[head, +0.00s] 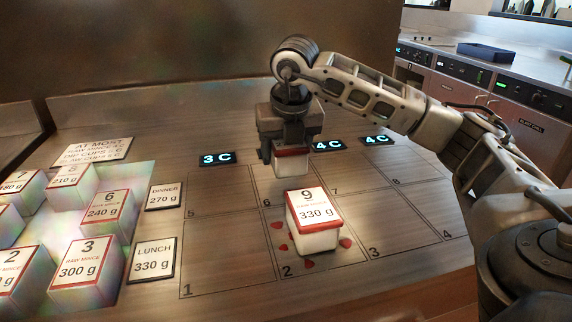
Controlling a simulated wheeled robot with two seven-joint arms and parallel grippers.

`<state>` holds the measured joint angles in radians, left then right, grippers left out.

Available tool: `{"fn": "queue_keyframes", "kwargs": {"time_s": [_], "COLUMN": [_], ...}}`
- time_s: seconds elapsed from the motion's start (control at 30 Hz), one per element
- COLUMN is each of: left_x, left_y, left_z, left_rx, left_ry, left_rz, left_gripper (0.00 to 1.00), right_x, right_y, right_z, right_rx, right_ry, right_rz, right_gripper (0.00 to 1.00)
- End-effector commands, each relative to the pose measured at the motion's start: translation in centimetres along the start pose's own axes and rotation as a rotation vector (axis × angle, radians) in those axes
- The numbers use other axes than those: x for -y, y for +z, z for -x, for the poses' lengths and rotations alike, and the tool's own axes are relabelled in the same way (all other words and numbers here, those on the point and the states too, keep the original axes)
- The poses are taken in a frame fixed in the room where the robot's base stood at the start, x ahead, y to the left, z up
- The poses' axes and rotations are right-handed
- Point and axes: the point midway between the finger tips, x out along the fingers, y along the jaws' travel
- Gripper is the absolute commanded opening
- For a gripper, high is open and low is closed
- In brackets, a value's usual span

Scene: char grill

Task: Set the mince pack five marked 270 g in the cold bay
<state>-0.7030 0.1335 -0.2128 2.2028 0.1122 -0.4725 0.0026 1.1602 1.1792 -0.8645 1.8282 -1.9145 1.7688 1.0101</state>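My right gripper (290,152) points down over the marked bay, around cell 6. Its fingers are at the sides of a small white pack with a red top band (291,164). The pack's label is hidden under the gripper, so I cannot read its number or weight. I cannot tell whether its base touches the bay surface. The cold bay (222,268) is a metal surface with numbered cells, 1 to 4 in front and 5 to 8 behind. No pack with a readable 5 shows. My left gripper is not in view.
Pack 9, 330 g (319,223), stands in cell 2 among red spots. Packs 3 (85,274), 6 (107,214) and others stand at left. LUNCH 330 g (152,260) and DINNER 270 g (165,195) cards lie beside the bay. Temperature displays (217,159) line the back. Cells 1, 3 and 4 look clear.

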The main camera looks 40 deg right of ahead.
Motion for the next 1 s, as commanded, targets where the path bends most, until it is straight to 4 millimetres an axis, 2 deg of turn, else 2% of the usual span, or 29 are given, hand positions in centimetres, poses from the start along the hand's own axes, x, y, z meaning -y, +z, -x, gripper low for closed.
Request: {"fn": "queue_keyframes", "kwargs": {"time_s": [0.1, 0.2, 0.57, 0.6, 0.67, 0.7, 1.0], "left_x": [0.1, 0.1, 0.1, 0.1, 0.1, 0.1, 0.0], "left_y": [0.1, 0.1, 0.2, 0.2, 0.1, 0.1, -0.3], "left_z": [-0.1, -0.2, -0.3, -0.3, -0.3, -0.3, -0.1], "left_rx": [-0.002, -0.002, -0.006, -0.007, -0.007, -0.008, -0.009], "left_ry": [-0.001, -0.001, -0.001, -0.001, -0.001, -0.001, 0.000], "left_rz": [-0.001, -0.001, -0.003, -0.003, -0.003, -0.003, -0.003], "left_gripper": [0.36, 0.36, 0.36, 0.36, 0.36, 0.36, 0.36], "right_x": [0.1, 0.1, 0.0, 0.0, 0.0, 0.0, 0.0], "right_y": [-0.6, -0.9, -1.0, -1.1, -1.0, -1.0, -0.9], "right_z": [-1.9, -2.8, -3.2, -3.3, -3.1, -3.1, -2.8], "right_rx": [-0.002, -0.001, 0.000, -0.001, -0.001, -0.002, -0.001], "right_ry": [-0.003, -0.001, 0.000, -0.001, -0.001, -0.001, -0.001], "right_rz": [0.000, 0.000, -0.001, 0.000, 0.000, 0.000, 0.000], "right_gripper": [0.28, 0.28, 0.28, 0.63, 0.79, 0.82, 0.82]}}
